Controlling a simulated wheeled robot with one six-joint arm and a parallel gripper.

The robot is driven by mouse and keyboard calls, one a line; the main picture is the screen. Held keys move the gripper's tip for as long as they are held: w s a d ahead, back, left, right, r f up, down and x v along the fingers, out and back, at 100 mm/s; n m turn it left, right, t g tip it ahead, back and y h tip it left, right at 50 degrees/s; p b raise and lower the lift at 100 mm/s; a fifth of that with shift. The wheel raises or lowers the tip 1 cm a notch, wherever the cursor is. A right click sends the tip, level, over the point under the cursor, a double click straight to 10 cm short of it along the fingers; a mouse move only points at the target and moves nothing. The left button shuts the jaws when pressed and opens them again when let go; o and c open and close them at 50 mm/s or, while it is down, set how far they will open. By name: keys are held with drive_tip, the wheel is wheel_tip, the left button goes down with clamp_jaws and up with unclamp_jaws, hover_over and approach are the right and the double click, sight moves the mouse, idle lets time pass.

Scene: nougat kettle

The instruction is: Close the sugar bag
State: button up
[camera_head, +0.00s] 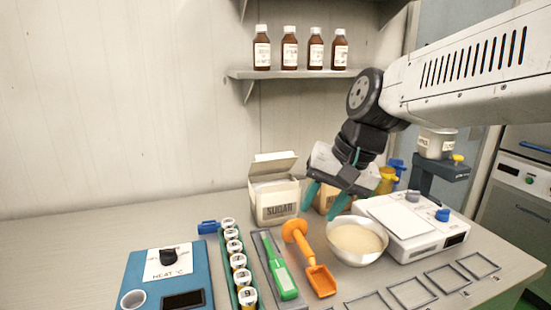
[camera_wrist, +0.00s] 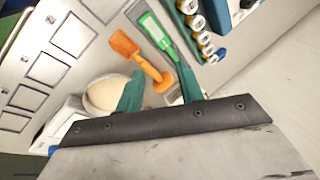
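The sugar bag (camera_head: 277,209) is a cream, box-like bag with a dark SUGAR label, standing upright at the back of the counter. Its top flap (camera_head: 273,164) is raised, so the bag is open. My gripper (camera_head: 318,210) points down just to the right of the bag, its teal fingers spread apart with nothing seen between them. The fingers also show in the wrist view (camera_wrist: 161,70), apart and empty.
A bowl of pale powder (camera_head: 357,239) and an orange scoop (camera_head: 313,264) are in front of my gripper. A green-handled tool (camera_head: 281,270) and a row of small jars (camera_head: 238,262) lie left. A white scale (camera_head: 407,219) stands right. Bottles (camera_head: 289,49) line the shelf above.

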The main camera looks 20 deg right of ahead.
drive_tip(key=w+r+m+t+y, duration=0.2)
drive_tip(key=w+m, duration=0.2)
drive_tip(key=w, duration=0.9)
drive_tip(key=m+t, duration=0.3)
drive_tip(key=m, duration=0.4)
approach(282, 155)
drive_tip(key=x, duration=0.4)
drive_tip(key=shift+a+f, duration=0.1)
drive_tip(key=shift+a, duration=0.2)
drive_tip(key=x, duration=0.6)
drive_tip(key=shift+w+f, duration=0.25)
drive_tip(key=shift+w, duration=0.05)
drive_tip(key=shift+w+a+f, duration=0.25)
drive_tip(key=shift+w+f, duration=0.05)
drive_tip(key=shift+f, duration=0.05)
drive_tip(key=shift+c, duration=0.4)
clamp_jaws()
drive_tip(key=shift+d, duration=0.1)
